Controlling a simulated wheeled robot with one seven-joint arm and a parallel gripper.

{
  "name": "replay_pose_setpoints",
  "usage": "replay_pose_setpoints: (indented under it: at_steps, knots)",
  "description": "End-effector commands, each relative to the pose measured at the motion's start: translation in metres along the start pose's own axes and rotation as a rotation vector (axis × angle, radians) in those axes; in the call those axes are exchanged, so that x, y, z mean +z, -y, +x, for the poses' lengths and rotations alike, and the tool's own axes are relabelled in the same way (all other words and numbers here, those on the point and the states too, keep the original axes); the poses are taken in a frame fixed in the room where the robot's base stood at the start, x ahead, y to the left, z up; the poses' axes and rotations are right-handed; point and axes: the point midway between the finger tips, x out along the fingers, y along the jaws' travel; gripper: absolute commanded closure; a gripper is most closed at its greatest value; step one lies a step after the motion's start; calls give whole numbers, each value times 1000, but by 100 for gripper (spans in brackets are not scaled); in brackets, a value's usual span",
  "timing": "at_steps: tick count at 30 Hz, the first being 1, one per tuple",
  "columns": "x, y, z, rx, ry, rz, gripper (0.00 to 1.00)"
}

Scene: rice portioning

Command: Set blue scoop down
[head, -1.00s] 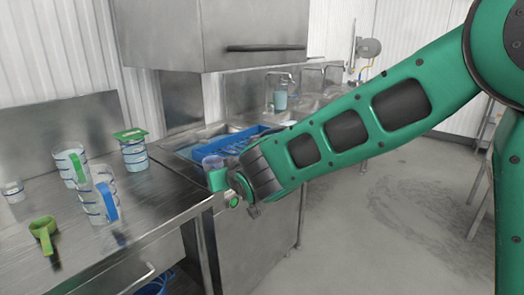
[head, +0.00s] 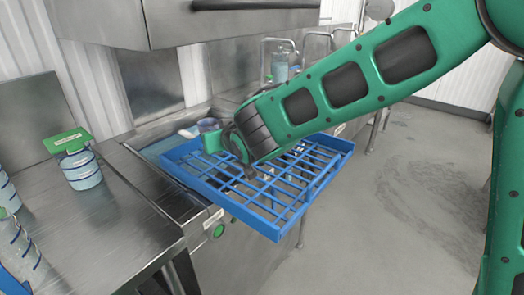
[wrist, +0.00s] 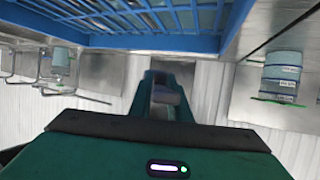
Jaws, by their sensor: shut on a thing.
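My gripper (head: 208,127) is beyond my arm's wrist, over the back left part of a blue rack, mostly hidden by the arm. It is shut on a pale bluish, rounded thing that looks like the blue scoop (head: 191,130), small and partly hidden in the head view. In the wrist view my gripper (wrist: 168,95) points away from the camera and the scoop cannot be made out. The blue rack (head: 272,228) has an open grid and also fills the top of the wrist view (wrist: 150,42). I cannot tell whether the scoop touches it.
A green-lidded container (head: 82,168) stands on the steel counter (head: 115,225) at left. Blue-ringed vessels are cut off at the left edge. A steel cabinet (head: 180,22) overhangs the back. Grey floor is clear at right.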

Motion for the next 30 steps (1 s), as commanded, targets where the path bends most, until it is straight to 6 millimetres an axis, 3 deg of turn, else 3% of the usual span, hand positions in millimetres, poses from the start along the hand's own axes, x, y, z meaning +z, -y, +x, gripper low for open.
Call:
replay_pose_setpoints:
  at_steps: [5,21,30]
  knots:
    - [5,-9,1,1,0,0,100]
    - [64,-112,12,10,1,4,100]
    - [84,-122,18,6,3,4,100]
